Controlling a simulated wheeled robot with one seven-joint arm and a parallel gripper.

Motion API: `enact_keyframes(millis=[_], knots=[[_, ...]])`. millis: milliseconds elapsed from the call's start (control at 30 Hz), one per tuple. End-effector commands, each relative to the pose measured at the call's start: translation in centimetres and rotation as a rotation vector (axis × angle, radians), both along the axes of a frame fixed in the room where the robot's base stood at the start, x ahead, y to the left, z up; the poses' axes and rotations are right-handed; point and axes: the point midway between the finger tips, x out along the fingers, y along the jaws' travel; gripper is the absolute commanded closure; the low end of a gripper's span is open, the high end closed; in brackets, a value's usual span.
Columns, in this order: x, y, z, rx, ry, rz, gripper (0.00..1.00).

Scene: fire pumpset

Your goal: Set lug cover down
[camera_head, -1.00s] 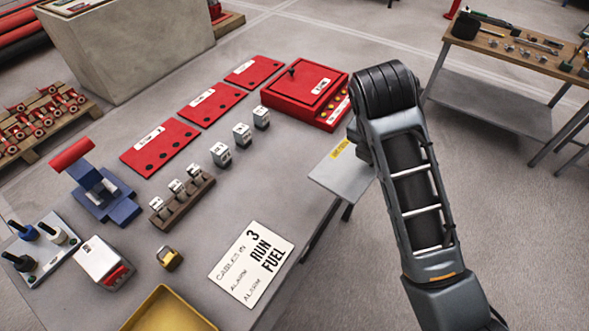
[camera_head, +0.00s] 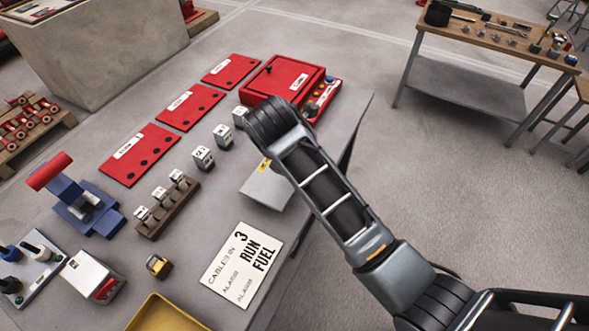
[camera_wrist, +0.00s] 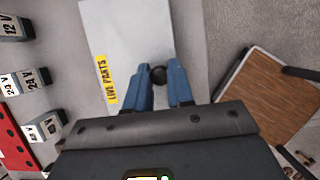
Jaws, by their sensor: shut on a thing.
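The lug cover (camera_head: 266,188) is a light grey plate with a yellow strip. In the head view my arm hides the gripper and part of the cover. The cover appears over the table's right side, beyond the "RUN FUEL" card (camera_head: 243,264). Whether it touches the table cannot be told.
On the grey table (camera_head: 215,220) stand a red box (camera_head: 290,82), red plates (camera_head: 138,153), several labelled blocks (camera_head: 203,158), a brown rack (camera_head: 165,215), a blue stand (camera_head: 88,208), a yellow padlock-like piece (camera_head: 158,266) and a yellow tray (camera_head: 165,312). A wooden workbench (camera_head: 520,45) stands far right.

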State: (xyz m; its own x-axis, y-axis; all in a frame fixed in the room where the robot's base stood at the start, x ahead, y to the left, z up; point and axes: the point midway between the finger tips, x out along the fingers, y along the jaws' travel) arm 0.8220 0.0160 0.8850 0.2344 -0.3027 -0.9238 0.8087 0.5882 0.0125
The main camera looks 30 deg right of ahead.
Motion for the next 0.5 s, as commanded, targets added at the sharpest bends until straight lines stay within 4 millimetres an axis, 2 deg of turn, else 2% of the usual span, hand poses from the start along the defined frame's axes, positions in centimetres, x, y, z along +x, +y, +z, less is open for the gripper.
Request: enact_keyframes(millis=[200, 500], knots=[[-0.1, 0.0, -2.8, -0.001, 0.003, -0.001, 1.00], [-0.1, 0.0, -3.1, -0.001, 0.001, 0.000, 1.00]])
